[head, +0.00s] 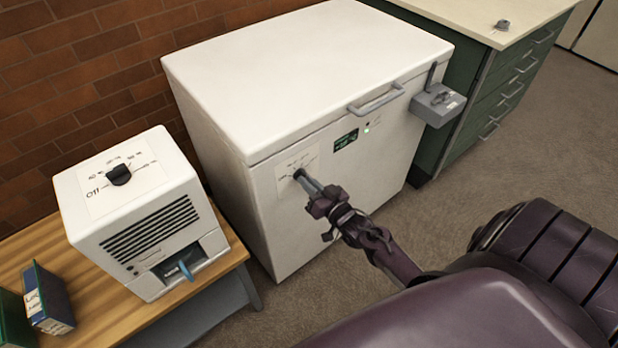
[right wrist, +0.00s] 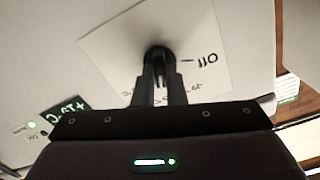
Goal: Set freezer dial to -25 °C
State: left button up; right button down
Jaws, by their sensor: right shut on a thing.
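The white chest freezer (head: 300,90) stands against the brick wall with its lid closed. Its dial plate (head: 286,166) is on the front face at the left. My right gripper (head: 303,177) reaches the plate and is shut on the dial. In the right wrist view the round dark dial (right wrist: 158,56) sits between the fingertips, and "Off" is printed beside it. The fingers hide part of the scale, so the dial's setting cannot be read. A small display (head: 346,140) with green characters is right of the dial, too small to read. My left gripper is not in view.
A white device (head: 140,215) with its own black top dial stands on a wooden table (head: 235,254) at left, beside dark binders (head: 48,298). A grey latch box (head: 438,104) juts from the freezer's right front. A green drawer cabinet (head: 500,95) stands right. The floor in front is clear.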

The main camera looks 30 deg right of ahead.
jog(key=shift+f, duration=0.1)
dwell(0.5)
jog(key=c, duration=1.5)
grip_release()
jog(key=s, duration=0.7)
jog(key=shift+s+d, duration=0.3)
jog(key=shift+s, duration=0.1)
